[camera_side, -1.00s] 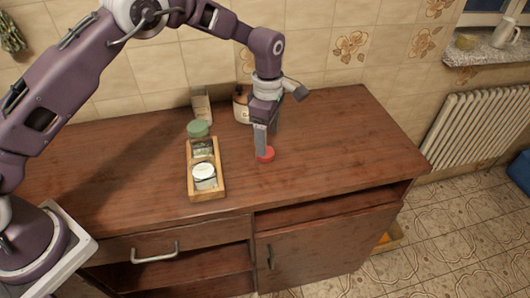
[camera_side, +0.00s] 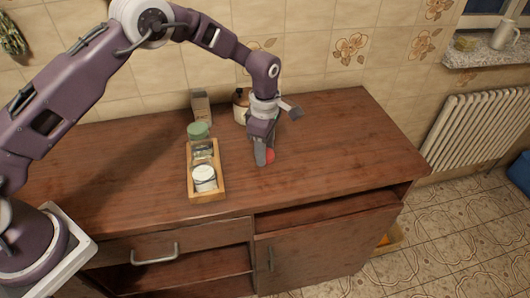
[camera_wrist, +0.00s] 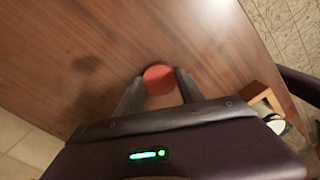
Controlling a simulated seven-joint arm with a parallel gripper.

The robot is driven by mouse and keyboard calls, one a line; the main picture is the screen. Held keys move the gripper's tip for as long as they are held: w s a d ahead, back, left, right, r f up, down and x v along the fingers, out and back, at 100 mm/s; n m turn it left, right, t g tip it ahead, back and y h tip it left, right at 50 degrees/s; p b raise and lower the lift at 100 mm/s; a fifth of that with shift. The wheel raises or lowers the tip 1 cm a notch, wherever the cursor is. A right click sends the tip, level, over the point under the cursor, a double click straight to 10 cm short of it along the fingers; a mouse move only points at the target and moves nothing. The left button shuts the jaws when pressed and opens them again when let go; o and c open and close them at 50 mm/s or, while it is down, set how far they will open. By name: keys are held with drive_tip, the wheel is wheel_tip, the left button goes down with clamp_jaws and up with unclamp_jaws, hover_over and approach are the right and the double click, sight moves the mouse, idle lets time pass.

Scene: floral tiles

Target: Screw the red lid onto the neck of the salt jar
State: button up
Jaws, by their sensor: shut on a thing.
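The red lid (camera_side: 271,156) is between the fingers of my gripper (camera_side: 264,158), at or just above the counter right of the tray; I cannot tell if it touches the wood. In the wrist view the lid (camera_wrist: 158,74) shows round between the two fingertips of my gripper (camera_wrist: 158,84), which is shut on it. The salt jar (camera_side: 204,179), a squat jar with white contents, stands upright in the near end of the wooden tray (camera_side: 221,184). Part of the jar (camera_wrist: 275,123) shows at the right in the wrist view.
Another glass jar (camera_side: 202,150) stands in the tray's far part, with a green-lidded jar (camera_side: 198,131) just behind. A box (camera_side: 201,107) and a brown-and-white jar (camera_side: 240,107) stand near the tiled wall. The counter (camera_side: 340,140) is clear to the right.

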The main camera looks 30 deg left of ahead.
wheel_tip(320, 180, up, 11)
wheel_tip(320, 180, up, 6)
drive_tip(key=n, duration=0.2)
hover_over(200, 161)
drive_tip(key=shift+f, duration=2.9)
drive_tip(key=shift+f, duration=0.8)
drive_tip(key=o, duration=1.4)
